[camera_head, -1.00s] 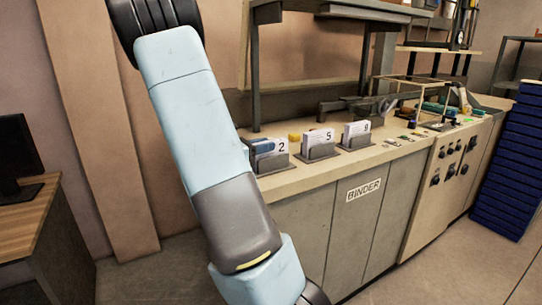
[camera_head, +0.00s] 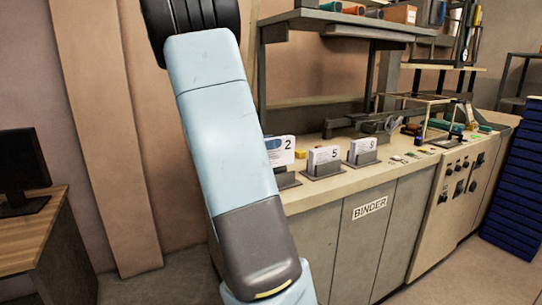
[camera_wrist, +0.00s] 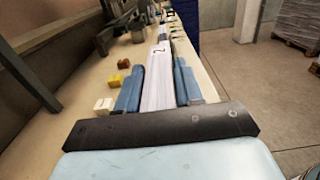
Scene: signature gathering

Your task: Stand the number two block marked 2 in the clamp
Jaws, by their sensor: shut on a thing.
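The number two block (camera_head: 288,146) is a white stack marked 2. In the head view it is raised above a grey holder (camera_head: 288,181), partly hidden by my arm. In the wrist view the same block (camera_wrist: 159,78) stands on edge between the two blue fingers of my gripper (camera_wrist: 158,72), which is shut on it. The clamp appears to be part of the dark grey mechanism (camera_head: 378,122) on the binder bench, beyond and to the right of the block; its jaws are too small to make out.
White blocks marked 5 (camera_head: 323,156) and 9 (camera_head: 362,149) stand in grey holders along the bench front. Small cream (camera_wrist: 103,105), yellow (camera_wrist: 114,81) and brown (camera_wrist: 123,64) cubes lie left of the fingers. A shelf (camera_head: 335,20) overhangs the bench's back.

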